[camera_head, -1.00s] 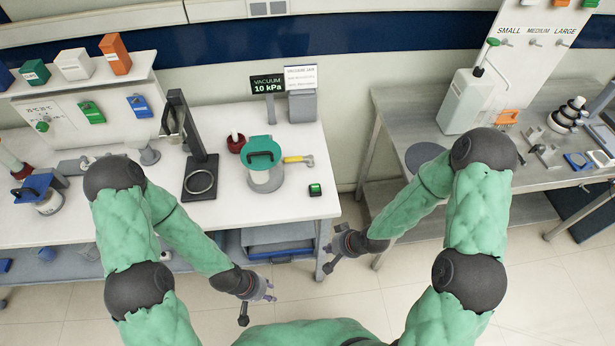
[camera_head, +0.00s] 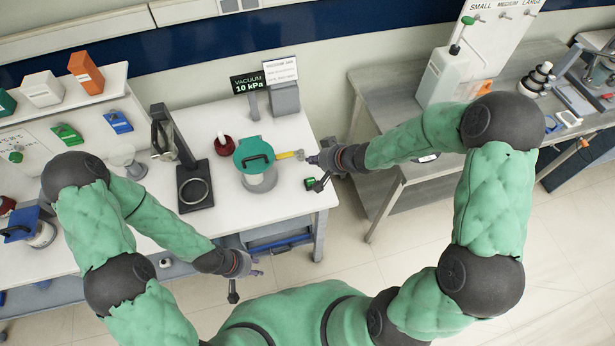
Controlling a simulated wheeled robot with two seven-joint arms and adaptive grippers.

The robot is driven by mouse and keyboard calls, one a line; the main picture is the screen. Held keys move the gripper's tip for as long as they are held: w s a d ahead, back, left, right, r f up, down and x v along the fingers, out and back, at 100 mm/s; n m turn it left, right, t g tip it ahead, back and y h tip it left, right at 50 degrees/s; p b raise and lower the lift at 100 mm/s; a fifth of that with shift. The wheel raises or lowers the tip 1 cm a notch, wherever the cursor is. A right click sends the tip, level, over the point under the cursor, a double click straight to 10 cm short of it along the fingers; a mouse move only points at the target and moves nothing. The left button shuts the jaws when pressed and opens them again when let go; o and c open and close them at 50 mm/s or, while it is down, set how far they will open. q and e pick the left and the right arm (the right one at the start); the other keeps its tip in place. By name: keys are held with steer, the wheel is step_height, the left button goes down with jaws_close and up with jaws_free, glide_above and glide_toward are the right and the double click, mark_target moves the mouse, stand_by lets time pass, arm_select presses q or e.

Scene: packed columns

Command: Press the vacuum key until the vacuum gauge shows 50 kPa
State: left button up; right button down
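The vacuum gauge (camera_head: 249,84) is a black display with green and white letters at the back of the left bench; it reads 10 kPa. The small dark key with a green face (camera_head: 310,183) lies near the bench's right edge, partly hidden by my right gripper. My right gripper (camera_head: 312,159) is above the bench edge, just behind the key in the picture, its fingers looking close together with nothing seen between them. A teal-lidded vacuum jar (camera_head: 255,156) with a yellow valve handle (camera_head: 286,155) stands left of it. My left gripper (camera_head: 256,269) is open and empty, in front of the bench.
A grey unit with a white label card (camera_head: 285,97) stands beside the gauge. A black stand with a ring (camera_head: 194,186) and a red-based piece (camera_head: 223,145) are left of the jar. A steel table (camera_head: 385,90) stands right across a gap.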

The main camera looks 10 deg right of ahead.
stand_by(0.3)
steer(key=b, duration=0.9)
glide_above(313, 181)
step_height(313, 181, down, 7)
steer(key=shift+f, duration=0.9)
steer(key=shift+f, duration=0.15)
stand_by(0.4)
steer(key=shift+f+b, duration=0.3)
steer(key=shift+f, duration=0.45)
stand_by(0.7)
steer(key=shift+r, duration=0.1)
stand_by(0.3)
steer(key=shift+r+p, duration=0.8)
steer(key=shift+p, duration=0.1)
